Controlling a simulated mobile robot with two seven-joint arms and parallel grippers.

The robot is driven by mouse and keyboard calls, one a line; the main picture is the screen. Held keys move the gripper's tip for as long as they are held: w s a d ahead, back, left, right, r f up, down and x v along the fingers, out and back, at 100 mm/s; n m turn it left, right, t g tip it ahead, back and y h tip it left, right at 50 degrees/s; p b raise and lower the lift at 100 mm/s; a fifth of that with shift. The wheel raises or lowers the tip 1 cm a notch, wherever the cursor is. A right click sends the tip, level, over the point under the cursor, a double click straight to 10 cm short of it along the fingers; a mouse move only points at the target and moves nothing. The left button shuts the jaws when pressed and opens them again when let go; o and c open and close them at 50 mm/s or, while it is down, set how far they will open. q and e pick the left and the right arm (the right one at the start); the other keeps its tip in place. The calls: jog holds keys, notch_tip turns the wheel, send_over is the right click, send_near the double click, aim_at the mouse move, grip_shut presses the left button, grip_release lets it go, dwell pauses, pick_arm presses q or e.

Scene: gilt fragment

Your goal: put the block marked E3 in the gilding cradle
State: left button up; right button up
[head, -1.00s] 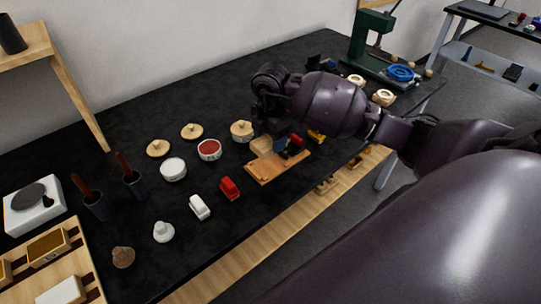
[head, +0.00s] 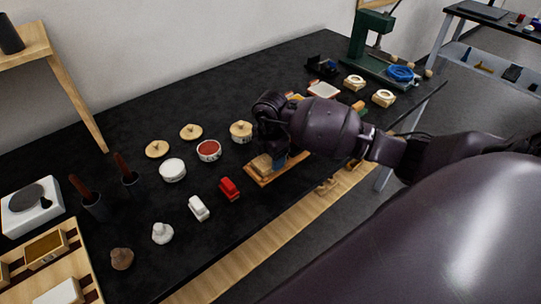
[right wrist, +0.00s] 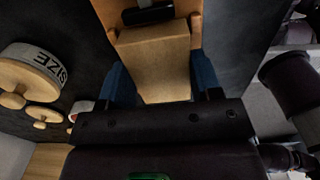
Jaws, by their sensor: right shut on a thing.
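A tan block (right wrist: 155,55) fills the space between the blue fingers of my right gripper (right wrist: 160,82) in the right wrist view. My right gripper is shut on it; in the head view the gripper (head: 274,159) points down. The block (head: 261,163) is low at the wooden cradle (head: 266,181), whose wood (right wrist: 108,15) also shows beyond the block in the wrist view. I cannot tell whether the block rests on it. No E3 mark is readable on the faces I see. The gripper and forearm hide the cradle's right part. My left gripper is not in view.
A red block (head: 229,189) and a white block (head: 199,208) lie left of the cradle. An open red pot (head: 208,150), a white pot (head: 173,169) and a lidded pot (head: 241,131) stand behind. A green press (head: 372,45) stands far right.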

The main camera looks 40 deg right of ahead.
jog(key=o, duration=1)
jog(key=shift+f, duration=0.1)
notch_tip(320, 180, up, 12)
jog(key=shift+p, duration=0.3)
